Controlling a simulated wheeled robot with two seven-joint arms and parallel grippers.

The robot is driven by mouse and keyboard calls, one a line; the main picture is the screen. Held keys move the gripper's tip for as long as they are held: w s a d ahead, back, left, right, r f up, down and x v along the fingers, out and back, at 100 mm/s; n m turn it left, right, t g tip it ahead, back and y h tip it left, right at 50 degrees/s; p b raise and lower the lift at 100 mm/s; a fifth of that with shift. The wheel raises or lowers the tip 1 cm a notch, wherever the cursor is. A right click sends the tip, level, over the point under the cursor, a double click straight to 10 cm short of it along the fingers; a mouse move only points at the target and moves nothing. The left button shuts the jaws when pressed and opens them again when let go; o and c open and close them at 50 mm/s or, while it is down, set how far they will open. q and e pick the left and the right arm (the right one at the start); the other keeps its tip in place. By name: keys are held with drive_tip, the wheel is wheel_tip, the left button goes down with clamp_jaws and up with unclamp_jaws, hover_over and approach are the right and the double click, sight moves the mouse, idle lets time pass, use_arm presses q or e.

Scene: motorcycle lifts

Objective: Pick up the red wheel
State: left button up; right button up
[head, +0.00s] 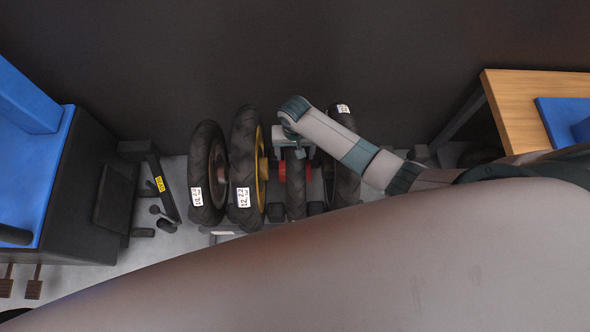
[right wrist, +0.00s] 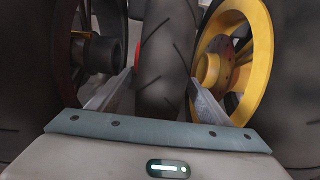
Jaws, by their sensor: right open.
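The red wheel (head: 296,195) stands upright in a row of wheels in the head view, with a dark tyre and red showing at its hub. In the right wrist view its treaded tyre (right wrist: 166,65) fills the gap between my fingers, with a bit of red at its left edge. My right gripper (head: 293,145) is over the top of this wheel. It also shows in the right wrist view (right wrist: 160,100), open, with one finger on each side of the tyre. Whether the fingers touch it cannot be told. My left gripper is out of view.
A yellow-rimmed wheel (head: 245,165) and a dark wheel (head: 206,170) stand left of the red wheel. Another dark wheel (head: 345,160) stands close on its right. A blue-topped lift (head: 50,160) is at the left; a wooden table (head: 515,105) is at the right.

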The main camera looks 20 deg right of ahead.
drive_tip(key=shift+f, duration=0.95)
drive_tip(key=c, duration=1.8)
drive_tip(key=shift+w+r, duration=0.1)
drive_tip(key=shift+w, duration=0.1)
clamp_jaws()
drive_tip(key=shift+r, duration=0.1)
drive_tip(key=shift+r, duration=5.05)
